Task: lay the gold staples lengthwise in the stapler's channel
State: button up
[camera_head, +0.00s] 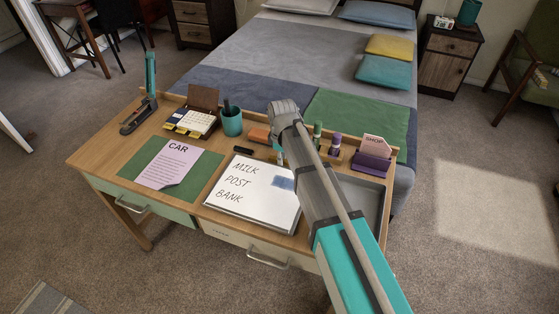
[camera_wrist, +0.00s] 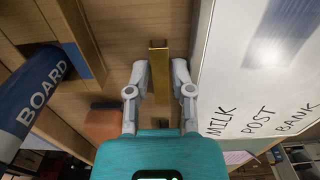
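A narrow strip of gold staples (camera_wrist: 159,72) shows in the wrist view, its length running up and down the picture. My gripper (camera_wrist: 161,68) has one finger on each side of it, close to its long sides. I cannot tell whether the fingers touch it or whether it is off the desk. In the head view my arm hides the staples and most of the gripper. The stapler (camera_head: 151,80) stands at the desk's far left corner, opened wide, its teal upper arm upright above the dark base with the channel (camera_head: 138,117).
The whiteboard (camera_head: 232,206) lies just beside the gripper, also in the wrist view (camera_wrist: 255,75). A teal pen cup (camera_head: 231,123), a card holder (camera_head: 196,122) and a green mat (camera_head: 198,180) lie between gripper and stapler. A blue BOARD cylinder (camera_wrist: 35,90) is near the fingers.

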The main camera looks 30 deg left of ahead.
grip_shut()
jog(key=shift+r, duration=0.1)
jog(key=shift+r+p, duration=0.95)
jog(key=shift+p, duration=0.15)
jog(key=s+d+r+p, duration=0.1)
jog(key=s+r+p, duration=0.9)
jog(key=s, duration=0.4)
jog(key=shift+d+r+p, duration=0.15)
jog(key=shift+r+p, duration=0.25)
jog(key=shift+r, duration=0.05)
jog(key=shift+s, duration=0.1)
